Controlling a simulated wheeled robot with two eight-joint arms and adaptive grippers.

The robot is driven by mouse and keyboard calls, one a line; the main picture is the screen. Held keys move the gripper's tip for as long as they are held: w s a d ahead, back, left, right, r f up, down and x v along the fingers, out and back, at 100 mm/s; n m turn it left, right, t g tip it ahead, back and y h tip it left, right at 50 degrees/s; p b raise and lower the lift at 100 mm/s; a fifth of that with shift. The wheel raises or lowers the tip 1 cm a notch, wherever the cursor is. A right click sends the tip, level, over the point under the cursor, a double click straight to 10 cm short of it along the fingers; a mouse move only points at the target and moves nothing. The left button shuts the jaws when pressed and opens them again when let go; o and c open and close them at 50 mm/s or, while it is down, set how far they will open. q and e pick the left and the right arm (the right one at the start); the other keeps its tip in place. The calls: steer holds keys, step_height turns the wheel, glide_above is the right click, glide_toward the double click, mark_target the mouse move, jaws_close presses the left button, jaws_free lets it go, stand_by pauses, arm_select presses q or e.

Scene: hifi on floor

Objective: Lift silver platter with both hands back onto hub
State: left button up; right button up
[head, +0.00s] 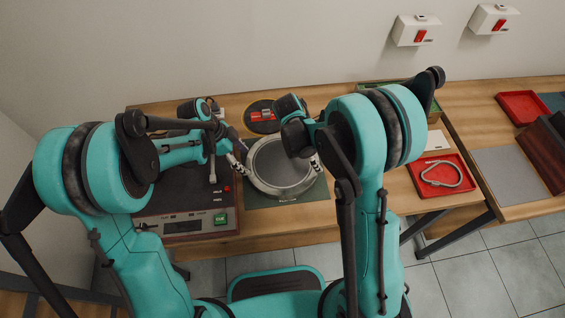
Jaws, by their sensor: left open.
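The silver platter (283,192) is round with a dark grey middle and lies on a dark green mat (314,199) on the bench. My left gripper (238,155) is open at the platter's left rim, and I cannot tell if it touches. My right gripper (316,162) is at the platter's right rim, largely hidden by its own arm, so its jaws do not show clearly. The record player (187,214), with a dark top, a red light and a green display, stands left of the platter. My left arm covers much of it, and I cannot make out the hub.
A dark round mat with red pieces (262,116) lies behind the platter. A red tray (441,184) with a pale loop stands to the right, beside a white sheet (436,141). A second bench holds another red tray (522,108) and a grey mat (508,172).

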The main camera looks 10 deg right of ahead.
arm_select(q)
steer(key=shift+x, duration=0.9)
arm_select(e)
steer(key=shift+x, duration=0.9)
arm_select(q)
steer(key=shift+s+a, duration=0.1)
jaws_close()
arm_select(e)
steer(key=shift+s, duration=0.1)
steer(key=c, duration=1.5)
steer(key=shift+a, duration=0.1)
steer(key=shift+c, duration=1)
arm_select(q)
steer(key=shift+s+r, duration=0.1)
arm_select(e)
steer(key=shift+s, duration=0.1)
